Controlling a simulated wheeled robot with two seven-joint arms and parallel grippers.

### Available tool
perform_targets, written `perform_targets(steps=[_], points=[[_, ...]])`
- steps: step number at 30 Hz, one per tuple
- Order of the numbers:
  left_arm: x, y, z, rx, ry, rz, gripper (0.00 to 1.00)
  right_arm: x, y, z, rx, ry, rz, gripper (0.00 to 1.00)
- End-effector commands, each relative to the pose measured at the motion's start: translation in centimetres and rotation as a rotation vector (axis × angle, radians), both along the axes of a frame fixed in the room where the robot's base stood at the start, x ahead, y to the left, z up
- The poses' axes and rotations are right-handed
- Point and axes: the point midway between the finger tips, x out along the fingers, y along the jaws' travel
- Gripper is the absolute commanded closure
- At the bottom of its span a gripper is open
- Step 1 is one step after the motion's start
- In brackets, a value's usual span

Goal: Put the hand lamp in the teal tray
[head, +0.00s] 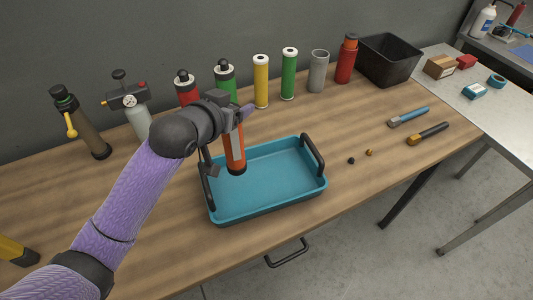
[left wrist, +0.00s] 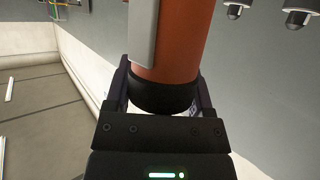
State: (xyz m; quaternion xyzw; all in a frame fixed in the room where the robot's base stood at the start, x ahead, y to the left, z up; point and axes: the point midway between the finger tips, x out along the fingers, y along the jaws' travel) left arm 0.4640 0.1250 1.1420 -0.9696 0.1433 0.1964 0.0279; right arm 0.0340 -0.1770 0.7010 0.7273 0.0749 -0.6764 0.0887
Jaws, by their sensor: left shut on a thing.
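The hand lamp is an orange cylinder with a black end (head: 235,155). My left gripper (head: 237,114) is shut on it and holds it upright, black end down, over the left part of the teal tray (head: 275,206). I cannot tell whether its lower end touches the tray floor. In the left wrist view the lamp (left wrist: 178,40) shows its orange body, a grey strip and a black end between the fingers (left wrist: 162,95). The gripper hides the lamp's upper part in the head view. My right gripper is not in view.
The tray has two black handles and looks empty. Behind it stand several bottles and canisters, including a yellow one (head: 261,82) and a green one (head: 289,75). A black bin (head: 388,62) is at the back right. Two brush-like tools (head: 410,117) lie right of the tray.

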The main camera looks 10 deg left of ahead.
Motion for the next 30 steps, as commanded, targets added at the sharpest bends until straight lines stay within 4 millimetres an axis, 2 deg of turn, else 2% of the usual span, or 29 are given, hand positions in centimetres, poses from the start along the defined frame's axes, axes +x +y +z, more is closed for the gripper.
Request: perform_targets(steps=[2,6,11,16,26,27,30], points=[[0.0,0.0,-0.6,-0.001,0.001,0.0,1.0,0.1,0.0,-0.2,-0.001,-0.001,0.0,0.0],[-0.1,0.0,-4.3,0.001,0.005,0.0,1.0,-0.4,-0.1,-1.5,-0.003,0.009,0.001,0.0],[-0.1,0.0,-6.8,0.001,0.002,0.0,1.0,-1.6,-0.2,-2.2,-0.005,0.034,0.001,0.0],[-0.1,0.0,-9.9,-0.001,0.004,0.001,1.0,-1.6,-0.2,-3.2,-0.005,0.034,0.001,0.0],[-0.1,0.0,-10.3,0.0,0.0,0.0,1.0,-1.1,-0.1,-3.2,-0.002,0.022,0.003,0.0],[-0.1,0.0,-10.3,0.0,0.001,0.0,0.27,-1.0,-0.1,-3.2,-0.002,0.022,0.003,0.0],[-0.1,0.0,-10.3,0.001,0.001,0.0,0.06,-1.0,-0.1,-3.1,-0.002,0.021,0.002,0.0]])
